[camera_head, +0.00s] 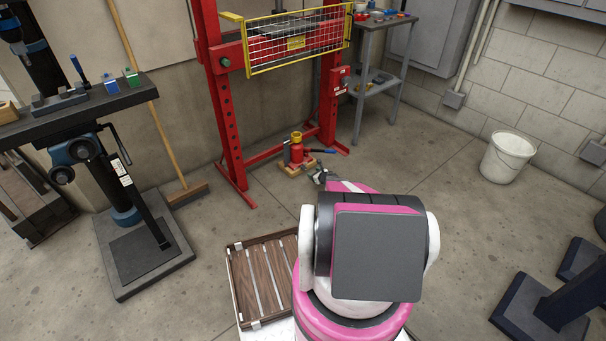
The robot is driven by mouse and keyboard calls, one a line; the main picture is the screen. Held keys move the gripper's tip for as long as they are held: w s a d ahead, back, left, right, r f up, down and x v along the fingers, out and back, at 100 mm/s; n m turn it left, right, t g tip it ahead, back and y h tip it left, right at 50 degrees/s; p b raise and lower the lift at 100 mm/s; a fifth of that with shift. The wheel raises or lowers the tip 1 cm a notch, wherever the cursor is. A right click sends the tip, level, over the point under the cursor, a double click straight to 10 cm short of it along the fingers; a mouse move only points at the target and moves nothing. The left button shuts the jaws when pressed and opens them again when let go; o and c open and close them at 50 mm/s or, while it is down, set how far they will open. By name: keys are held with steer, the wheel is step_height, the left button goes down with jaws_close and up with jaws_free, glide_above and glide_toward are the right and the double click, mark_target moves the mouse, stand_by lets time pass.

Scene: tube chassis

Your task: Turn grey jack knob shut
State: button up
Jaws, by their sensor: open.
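A red bottle jack (297,150) with a yellow top stands upright on a small wooden board (288,166) on the floor, by the base of the red press. Its grey knob is too small to make out. A dark handle with a blue part lies at the jack's right side. My gripper (319,176) is open, just in front and to the right of the jack, low near the floor. My pink and white arm hides most of the gripper, and I cannot tell whether it touches anything.
The red press frame (228,125) with a yellow mesh guard (297,43) rises behind the jack. A grey shelf cart (370,88) stands to its right, a white bucket (508,157) farther right. A broom (158,110) leans at left. Floor between jack and bucket is clear.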

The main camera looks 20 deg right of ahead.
mark_target(305, 169)
steer(key=x, duration=1)
steer(key=shift+w+f, duration=0.1)
steer(key=shift+w, duration=0.2)
steer(key=shift+c, duration=0.2)
steer(key=c, duration=0.9)
